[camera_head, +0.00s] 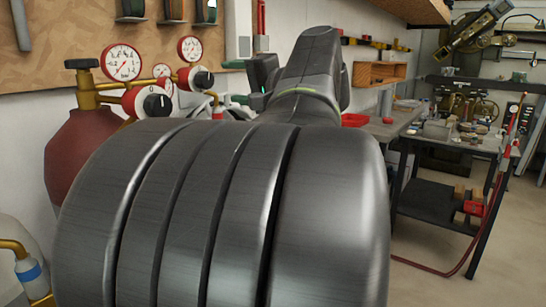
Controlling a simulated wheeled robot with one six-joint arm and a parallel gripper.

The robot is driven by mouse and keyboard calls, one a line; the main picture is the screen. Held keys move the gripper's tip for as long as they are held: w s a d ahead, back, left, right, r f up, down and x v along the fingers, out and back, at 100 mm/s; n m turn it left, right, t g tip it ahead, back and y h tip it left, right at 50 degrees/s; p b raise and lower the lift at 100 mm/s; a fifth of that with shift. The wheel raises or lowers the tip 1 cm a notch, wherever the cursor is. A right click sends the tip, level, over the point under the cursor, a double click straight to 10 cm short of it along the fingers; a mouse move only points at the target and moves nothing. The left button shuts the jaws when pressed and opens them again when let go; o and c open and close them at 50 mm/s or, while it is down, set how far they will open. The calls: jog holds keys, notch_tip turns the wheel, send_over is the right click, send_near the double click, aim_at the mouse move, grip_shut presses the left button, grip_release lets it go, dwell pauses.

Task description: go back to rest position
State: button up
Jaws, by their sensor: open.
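My grey arm rises in the upper middle of the view and points away from the camera. Dark parts with a small green light show at its left side. I cannot make out any gripper fingers; they are hidden behind the arm or outside the view. Nothing held can be seen. Grey ribbed metal very close to the camera covers the lower middle of the view.
A dark red gas cylinder (82,150) with pressure gauges (122,62) stands close on the left by the wall. A cluttered workbench (455,143) stands at the right, with a red hose (478,240) beside it. A wooden box (379,74) is on the wall. Open floor (510,265) shows lower right.

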aim_at(208, 81)
jog(key=v, duration=0.4)
jog(key=x, duration=1.4)
jog(key=shift+w+r, duration=0.1)
jog(key=shift+r, duration=0.1)
jog(key=shift+r+m+p, duration=0.15)
jog(key=shift+m+p, duration=0.75)
jog(key=shift+p, duration=0.35)
jog(key=m+p, duration=0.6)
jog(key=p, duration=0.1)
jog(key=shift+m, duration=0.3)
jog(key=m+p, duration=0.4)
jog(key=p, duration=0.2)
jog(key=shift+m, duration=0.3)
jog(key=shift+m+p, duration=0.8)
jog(key=shift+p, duration=0.35)
jog(key=shift+m, duration=0.3)
jog(key=shift+f, duration=0.35)
